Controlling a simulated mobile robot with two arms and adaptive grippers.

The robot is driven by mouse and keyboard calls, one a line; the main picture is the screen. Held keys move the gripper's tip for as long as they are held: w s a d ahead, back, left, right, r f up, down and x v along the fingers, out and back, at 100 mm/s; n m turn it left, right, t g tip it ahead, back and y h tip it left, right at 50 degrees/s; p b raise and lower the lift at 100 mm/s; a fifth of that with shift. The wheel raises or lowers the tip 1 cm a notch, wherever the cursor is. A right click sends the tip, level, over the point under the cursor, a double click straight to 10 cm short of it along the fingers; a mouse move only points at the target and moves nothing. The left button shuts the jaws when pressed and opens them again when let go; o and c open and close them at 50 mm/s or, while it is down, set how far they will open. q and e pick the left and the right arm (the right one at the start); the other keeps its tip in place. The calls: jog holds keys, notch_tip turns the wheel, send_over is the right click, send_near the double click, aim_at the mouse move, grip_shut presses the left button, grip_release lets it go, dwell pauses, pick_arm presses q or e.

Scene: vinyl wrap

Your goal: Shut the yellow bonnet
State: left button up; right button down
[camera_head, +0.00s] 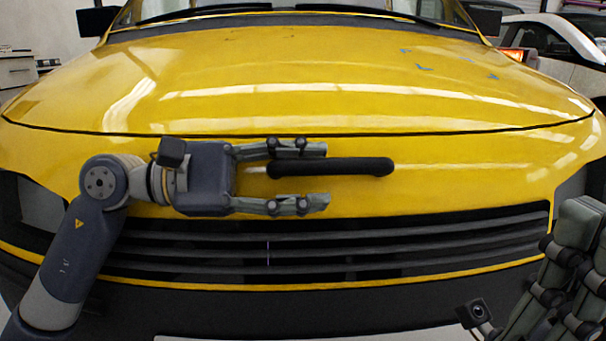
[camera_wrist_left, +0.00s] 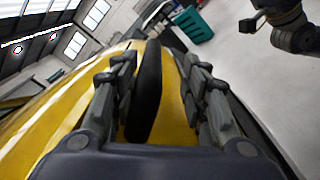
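The yellow bonnet (camera_head: 330,85) lies down over the front of the van, with a thin dark line along its front edge. A black bar handle (camera_head: 335,167) sits on the yellow panel below that line. My left gripper (camera_head: 312,178) is open at the handle's left part, one finger above it and one below. In the left wrist view the black handle (camera_wrist_left: 146,90) lies between the two spread fingers, with visible room on the right side. My right gripper (camera_head: 560,285) is at the lower right, partly cut off; its opening is unclear.
A dark slatted grille (camera_head: 400,245) and bumper lie below the handle. Wipers and windscreen are behind the bonnet. A white car (camera_head: 555,35) stands at the back right. A green cabinet (camera_wrist_left: 193,25) stands on open grey floor.

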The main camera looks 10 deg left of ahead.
pick_arm(q)
jog(key=shift+a+f, duration=0.1)
jog(key=shift+a, duration=0.05)
jog(key=s+a, duration=0.2)
jog(key=a, duration=0.9)
jog(key=shift+s+a, duration=0.2)
jog(key=shift+a, duration=0.1)
